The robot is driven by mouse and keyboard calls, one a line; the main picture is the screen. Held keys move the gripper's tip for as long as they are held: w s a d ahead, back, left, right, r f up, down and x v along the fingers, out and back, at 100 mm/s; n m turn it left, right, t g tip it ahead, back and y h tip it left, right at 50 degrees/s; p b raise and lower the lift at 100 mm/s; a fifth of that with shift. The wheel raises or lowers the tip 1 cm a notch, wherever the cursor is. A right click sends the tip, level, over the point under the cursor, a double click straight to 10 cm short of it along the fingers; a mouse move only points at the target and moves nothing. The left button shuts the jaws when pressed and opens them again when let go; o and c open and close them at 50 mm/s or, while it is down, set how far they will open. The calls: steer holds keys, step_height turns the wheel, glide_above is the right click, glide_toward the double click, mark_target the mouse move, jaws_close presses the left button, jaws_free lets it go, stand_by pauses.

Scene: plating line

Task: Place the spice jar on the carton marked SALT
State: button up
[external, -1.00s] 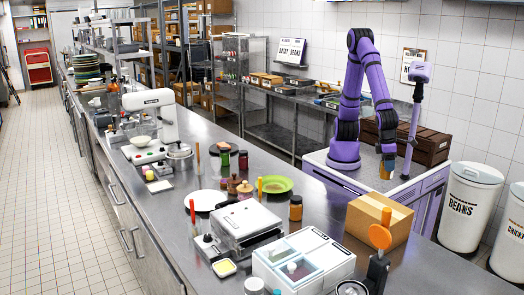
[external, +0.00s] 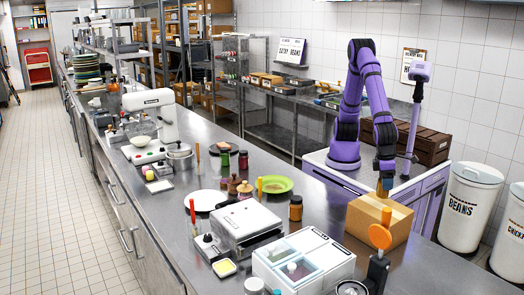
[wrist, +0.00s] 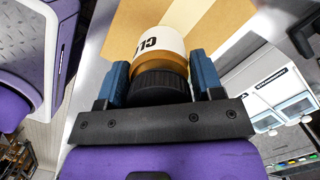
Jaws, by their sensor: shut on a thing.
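My gripper (external: 384,180) is shut on a spice jar (wrist: 160,45). In the wrist view the jar has a black lid, an amber body and a pale label whose visible letters start "CL". Its lid is between the two blue fingers, and its body points away from my wrist. In the external view the jar (external: 383,190) is mostly hidden and small. It is at the far edge of the top of a tan cardboard carton (external: 372,222). The carton also fills the top of the wrist view (wrist: 118,35). I cannot tell whether jar and carton touch. No marking is legible on the carton.
An orange round-headed device (external: 380,237) stands close in front of the carton. A white box with clear lids (external: 335,263) and an amber jar (external: 296,208) are to its left. White bins (external: 468,207) stand to the right, off the counter.

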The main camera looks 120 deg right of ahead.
steer(key=shift+w+a, duration=0.3)
steer(key=shift+w, duration=0.15)
steer(key=shift+f, duration=1.8)
steer(key=shift+f, duration=0.15)
steer(key=o, duration=1.1)
steer(key=shift+c, duration=0.2)
steer(key=r, duration=0.8)
steer(key=w+d+r, duration=0.1)
steer(key=r, duration=0.3)
steer(key=shift+w+d+r, duration=0.1)
steer(key=shift+r, duration=0.05)
steer(key=shift+d, duration=0.1)
